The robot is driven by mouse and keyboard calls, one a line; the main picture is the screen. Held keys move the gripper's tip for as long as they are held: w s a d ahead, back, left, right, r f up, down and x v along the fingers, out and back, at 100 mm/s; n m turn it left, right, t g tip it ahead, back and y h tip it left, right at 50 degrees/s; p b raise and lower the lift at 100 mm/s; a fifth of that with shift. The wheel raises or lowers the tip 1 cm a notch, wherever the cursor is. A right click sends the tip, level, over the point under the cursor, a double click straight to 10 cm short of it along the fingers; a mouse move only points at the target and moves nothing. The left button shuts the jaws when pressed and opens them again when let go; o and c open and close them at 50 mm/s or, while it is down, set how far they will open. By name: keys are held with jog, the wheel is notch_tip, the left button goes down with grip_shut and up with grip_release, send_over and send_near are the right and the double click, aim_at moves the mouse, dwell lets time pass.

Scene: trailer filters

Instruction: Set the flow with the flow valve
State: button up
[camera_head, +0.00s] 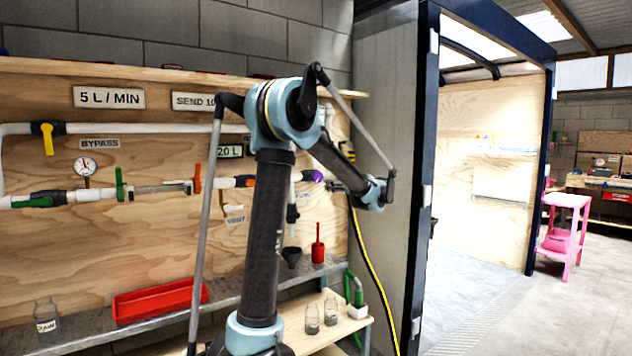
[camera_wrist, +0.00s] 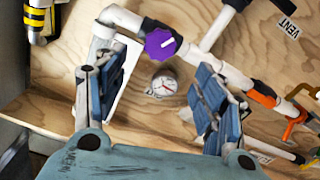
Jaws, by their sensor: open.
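A purple knob (camera_wrist: 160,43) with a white pointer mark sits on white pipe in the wrist view; it also shows in the head view (camera_head: 312,176). No label naming it the flow valve is readable. A "5 L / MIN" sign (camera_head: 109,97) hangs on the plywood panel. The knob is beyond the fingertips, toward the top of the wrist view. In the head view my gripper (camera_head: 336,186) is small, close by the knob.
White pipes (camera_head: 100,192) carry yellow (camera_head: 46,132), green (camera_head: 119,185) and orange (camera_head: 197,178) handles, with another gauge (camera_head: 86,166). A shelf below holds a red tray (camera_head: 160,300) and a jar (camera_head: 46,317). A grey panel (camera_head: 385,120) stands close right of my arm.

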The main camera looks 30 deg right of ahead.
aim_at(319, 177)
jog(key=w, duration=0.8)
jog(key=w+a, duration=0.1)
jog(key=w, duration=0.4)
jog(key=c, duration=1.1)
